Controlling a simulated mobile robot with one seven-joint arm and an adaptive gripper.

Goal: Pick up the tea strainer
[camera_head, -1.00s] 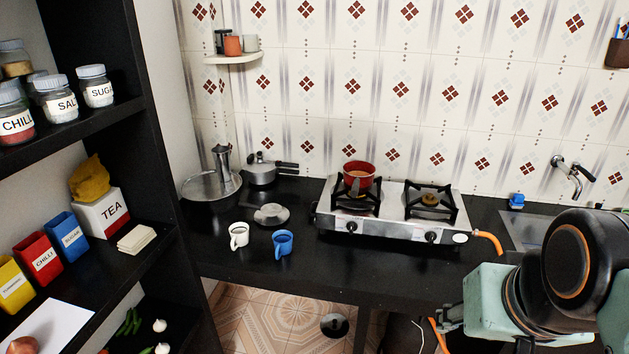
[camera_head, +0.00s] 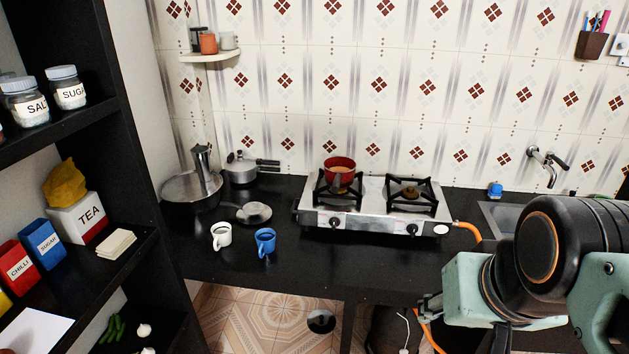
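I cannot make out a tea strainer for certain. A round grey metal piece (camera_head: 254,213) with a short handle lies flat on the black counter behind two mugs; it may be a lid or a strainer. A red pot (camera_head: 339,169) with brownish contents sits on the left burner of the stove (camera_head: 375,210). My gripper (camera_head: 430,306) is partly visible at the lower right, in front of the counter and well apart from these things. My arm covers part of it, and its fingers are too small to read.
A white mug (camera_head: 221,235) and a blue mug (camera_head: 265,241) stand near the counter's front edge. A pressure cooker (camera_head: 241,168) and a large pan (camera_head: 190,192) stand at the back left. An orange hose (camera_head: 468,230) leaves the stove's right side. Dark shelves fill the left.

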